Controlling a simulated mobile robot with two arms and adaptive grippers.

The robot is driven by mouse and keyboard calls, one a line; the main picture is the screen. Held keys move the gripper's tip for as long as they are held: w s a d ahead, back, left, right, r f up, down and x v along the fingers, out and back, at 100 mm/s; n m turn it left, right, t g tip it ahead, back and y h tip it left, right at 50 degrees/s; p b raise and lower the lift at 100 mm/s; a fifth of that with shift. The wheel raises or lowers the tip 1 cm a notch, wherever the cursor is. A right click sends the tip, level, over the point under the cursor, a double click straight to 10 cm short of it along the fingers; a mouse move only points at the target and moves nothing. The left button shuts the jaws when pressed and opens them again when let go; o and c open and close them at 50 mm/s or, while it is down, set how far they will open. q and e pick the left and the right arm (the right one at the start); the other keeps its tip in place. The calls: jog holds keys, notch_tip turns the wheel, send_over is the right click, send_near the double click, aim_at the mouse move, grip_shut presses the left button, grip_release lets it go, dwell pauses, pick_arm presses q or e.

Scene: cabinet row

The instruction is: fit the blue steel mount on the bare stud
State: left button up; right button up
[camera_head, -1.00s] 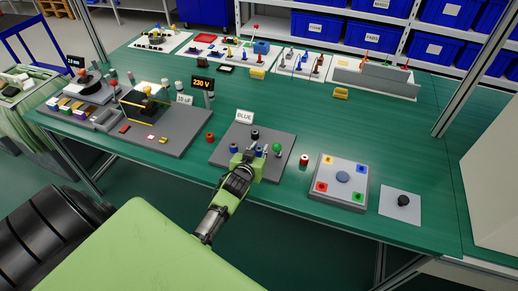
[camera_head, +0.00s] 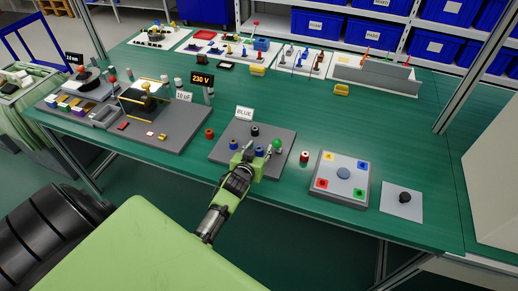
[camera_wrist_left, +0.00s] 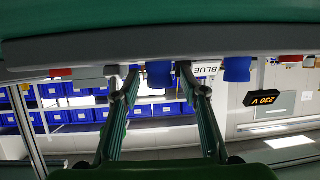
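The grey board (camera_head: 225,155) with a "BLUE" sign (camera_head: 244,113) stands near the table's front edge. It carries two small blue pieces, one at the left (camera_head: 233,145) and one nearer the gripper (camera_head: 259,152), a black piece (camera_head: 255,132) behind them and a green ball (camera_head: 277,146) at the right. My left gripper (camera_head: 246,157) is low at the board's front. In the upside-down left wrist view, its fingers (camera_wrist_left: 158,78) are apart with a blue piece (camera_wrist_left: 159,74) between them, with gaps visible beside it. Another blue piece (camera_wrist_left: 237,68) is outside. I cannot make out a bare stud. My right gripper is out of view.
A red-and-white cylinder (camera_head: 304,157) and a brown ring (camera_head: 209,134) stand on either side of the board. To the right are a panel with coloured buttons (camera_head: 342,181) and a plate with a black knob (camera_head: 404,198). A "230 V" display (camera_head: 201,79) stands behind left.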

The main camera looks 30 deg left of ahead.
pick_arm(q)
jog(key=shift+s, duration=0.1)
jog(key=v, duration=1.2)
jog(key=shift+r, duration=0.1)
